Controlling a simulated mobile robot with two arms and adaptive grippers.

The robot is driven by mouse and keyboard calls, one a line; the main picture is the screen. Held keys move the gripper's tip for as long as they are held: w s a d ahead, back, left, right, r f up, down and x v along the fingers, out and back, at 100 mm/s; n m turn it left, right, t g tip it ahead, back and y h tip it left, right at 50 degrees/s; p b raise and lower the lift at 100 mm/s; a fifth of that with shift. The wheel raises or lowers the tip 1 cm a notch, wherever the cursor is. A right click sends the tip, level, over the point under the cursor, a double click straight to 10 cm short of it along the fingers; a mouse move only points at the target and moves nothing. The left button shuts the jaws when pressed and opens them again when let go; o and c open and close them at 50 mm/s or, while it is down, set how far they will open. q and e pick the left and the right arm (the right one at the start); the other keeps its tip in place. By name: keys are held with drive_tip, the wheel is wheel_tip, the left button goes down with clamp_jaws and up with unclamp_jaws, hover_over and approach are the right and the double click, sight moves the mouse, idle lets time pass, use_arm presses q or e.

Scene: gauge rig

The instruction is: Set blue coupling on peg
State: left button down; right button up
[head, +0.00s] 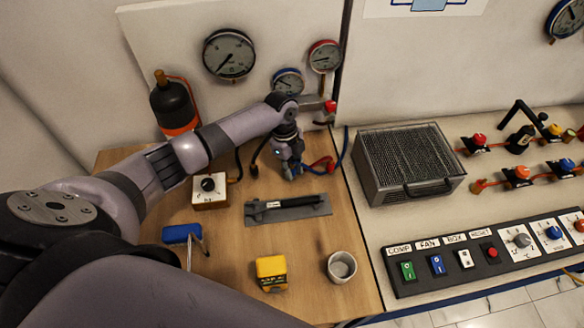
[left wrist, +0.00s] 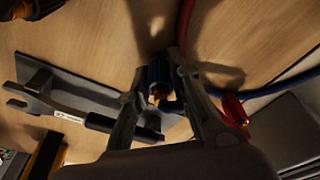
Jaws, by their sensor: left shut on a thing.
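My left gripper (head: 290,172) reaches down over the wooden board, just behind the grey plate. In the left wrist view its two fingers (left wrist: 160,98) are shut on the blue coupling (left wrist: 154,74), a ribbed blue piece with a brass-coloured end. The gripper mostly hides the coupling in the head view. A red coupling (left wrist: 235,108) is beside the right finger in the left wrist view and stays outside the grip. I cannot clearly make out the peg in either view. My right gripper is not in view.
A grey plate (head: 318,208) with a black-handled tool lies in front of the gripper. Red hose (head: 319,168) and blue hose (head: 344,150) curve to its right. A black-knob box (head: 210,190), yellow block (head: 271,272), cup (head: 341,267) and wire-mesh box (head: 408,162) stand around.

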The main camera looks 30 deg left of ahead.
use_arm(q)
drive_tip(key=c, duration=1.6)
unclamp_jaws()
drive_tip(key=shift+c, duration=0.2)
drive_tip(key=shift+o, duration=0.2)
drive_tip(key=o, duration=0.5)
drive_tip(key=shift+o, duration=0.2)
drive_tip(key=shift+r, duration=0.1)
wheel_tip(320, 180, up, 12)
drive_tip(key=a, duration=0.1)
drive_tip(key=shift+w+a, duration=0.15)
drive_tip(key=shift+a, duration=0.25)
drive_tip(key=shift+d+f, duration=0.1)
drive_tip(key=shift+f, duration=0.15)
